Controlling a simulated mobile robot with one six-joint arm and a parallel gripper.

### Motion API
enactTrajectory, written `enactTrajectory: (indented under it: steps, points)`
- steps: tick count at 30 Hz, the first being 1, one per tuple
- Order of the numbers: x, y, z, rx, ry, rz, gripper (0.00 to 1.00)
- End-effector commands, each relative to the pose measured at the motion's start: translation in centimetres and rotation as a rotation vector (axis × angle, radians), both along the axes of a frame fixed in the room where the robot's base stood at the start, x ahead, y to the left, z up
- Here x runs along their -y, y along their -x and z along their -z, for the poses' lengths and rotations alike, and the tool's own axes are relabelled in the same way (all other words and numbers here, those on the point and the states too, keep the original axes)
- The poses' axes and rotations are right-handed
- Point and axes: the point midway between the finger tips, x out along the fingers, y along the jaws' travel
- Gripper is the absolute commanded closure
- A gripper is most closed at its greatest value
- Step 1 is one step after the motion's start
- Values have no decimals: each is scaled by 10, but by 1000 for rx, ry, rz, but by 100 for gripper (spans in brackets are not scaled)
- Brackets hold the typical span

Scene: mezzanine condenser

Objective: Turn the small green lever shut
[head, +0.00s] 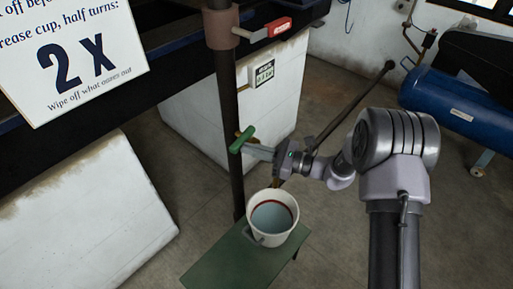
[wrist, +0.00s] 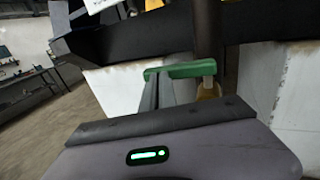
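The small green lever (head: 242,139) sits on the dark vertical pipe (head: 228,110), tilted up to the right in the head view. In the wrist view the green lever (wrist: 192,69) lies roughly level, with a brass-coloured fitting (wrist: 209,89) below its right end. My gripper (head: 253,150) is right at the lever, coming from the right. In the wrist view my gripper's narrow fingers (wrist: 158,84) reach the lever's left part. The fingers look close together; whether they grip, touch or stop just short of the lever is unclear.
A red-handled lever (head: 279,27) is higher on the pipe. A white cup (head: 286,236) with liquid stands on a green stand (head: 215,262) below. A sign (head: 115,80) hangs at upper left. A blue tank (head: 450,100) is at right. Floor shows between.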

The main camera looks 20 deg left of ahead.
Motion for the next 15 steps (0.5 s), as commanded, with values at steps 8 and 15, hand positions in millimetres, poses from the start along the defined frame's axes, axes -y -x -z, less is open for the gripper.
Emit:
enactTrajectory:
  steps: [8, 15]
  points:
    - [-11, 4, 0, 1, 1, -2, 100]
    - [-15, 4, 0, 1, 1, -2, 100]
